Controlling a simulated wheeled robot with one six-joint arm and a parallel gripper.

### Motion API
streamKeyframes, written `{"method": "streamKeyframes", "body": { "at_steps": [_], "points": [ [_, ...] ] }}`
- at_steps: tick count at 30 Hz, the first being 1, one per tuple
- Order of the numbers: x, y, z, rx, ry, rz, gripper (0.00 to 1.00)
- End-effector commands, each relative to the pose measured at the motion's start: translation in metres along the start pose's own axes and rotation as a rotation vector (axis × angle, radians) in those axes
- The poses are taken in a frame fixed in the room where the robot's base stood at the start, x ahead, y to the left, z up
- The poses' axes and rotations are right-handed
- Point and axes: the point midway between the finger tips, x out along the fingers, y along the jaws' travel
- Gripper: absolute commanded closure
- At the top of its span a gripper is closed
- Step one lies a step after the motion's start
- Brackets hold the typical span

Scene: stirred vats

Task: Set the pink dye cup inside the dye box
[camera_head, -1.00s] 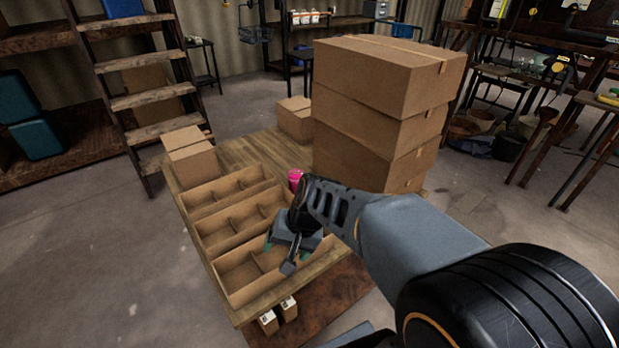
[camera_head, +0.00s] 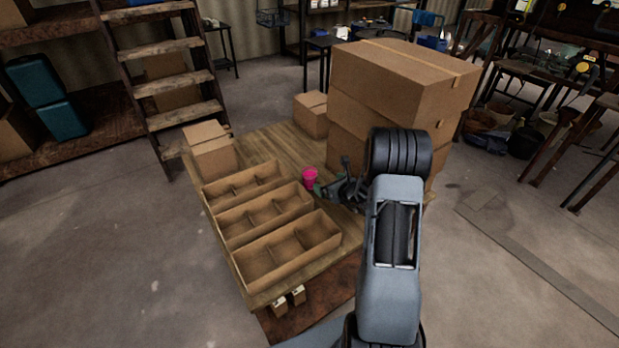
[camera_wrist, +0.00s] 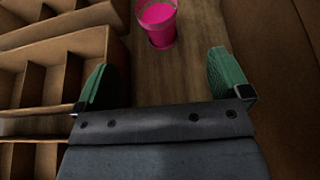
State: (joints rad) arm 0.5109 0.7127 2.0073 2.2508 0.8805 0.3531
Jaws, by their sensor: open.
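The pink dye cup (camera_head: 309,178) stands upright on the wooden table, to the right of the divided cardboard boxes. In the wrist view the cup (camera_wrist: 158,22) shows at the top, beyond and between my fingertips, apart from them. My gripper (camera_head: 329,188) is open and empty, just right of the cup; its green fingers also show in the wrist view (camera_wrist: 168,82). Three divided cardboard boxes lie in a row: a far one (camera_head: 243,199), a middle one (camera_head: 265,227) and a near one (camera_head: 289,262). I cannot tell which is the dye box. Their visible compartments look empty.
A tall stack of cartons (camera_head: 395,75) stands close behind and right of my gripper. Smaller cartons sit at the table's far left (camera_head: 213,160) and back (camera_head: 311,120). Bare wooden table top (camera_head: 275,150) lies behind the cup.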

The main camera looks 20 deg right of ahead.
Motion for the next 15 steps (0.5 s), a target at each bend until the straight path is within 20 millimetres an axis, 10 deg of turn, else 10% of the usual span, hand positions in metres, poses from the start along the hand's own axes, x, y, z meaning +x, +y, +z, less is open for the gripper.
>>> {"method": "streamKeyframes", "body": {
  "at_steps": [15],
  "points": [
    [0.065, 0.001, 0.000, -0.001, 0.000, 0.001, 0.05]
  ]
}}
